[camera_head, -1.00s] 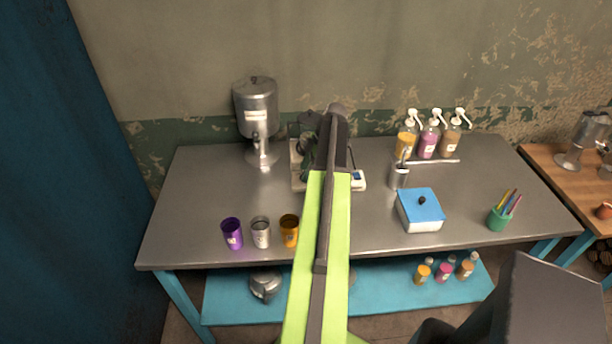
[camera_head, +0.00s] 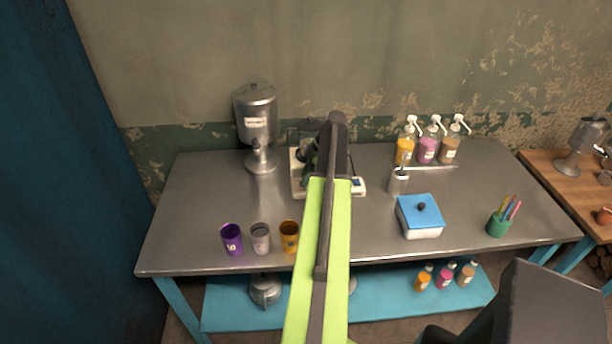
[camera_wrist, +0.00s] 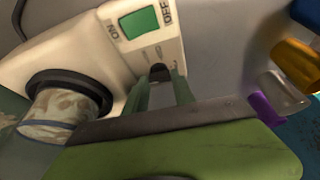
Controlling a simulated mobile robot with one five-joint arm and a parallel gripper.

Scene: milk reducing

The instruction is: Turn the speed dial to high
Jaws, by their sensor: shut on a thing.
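The speed dial (camera_wrist: 160,72) is a small dark knob on the cream base of the machine in the wrist view. My gripper (camera_wrist: 159,82) has its two green fingers closed on either side of the dial. Above it on the panel is a green switch (camera_wrist: 139,22) between the words ON and OFF. Small marks by the dial are too blurred to read. In the head view the machine (camera_head: 298,188) stands at the back middle of the table. My arm hides part of it, along with the dial and my fingertips.
The steel table (camera_head: 210,200) holds a metal dispenser (camera_head: 257,120), a purple cup (camera_head: 232,240), a grey cup (camera_head: 261,238) and an orange cup (camera_head: 289,237). Pump bottles (camera_head: 427,150), a metal cup (camera_head: 397,182), a blue-lidded box (camera_head: 421,218) and a green pen holder (camera_head: 498,226) stand right.

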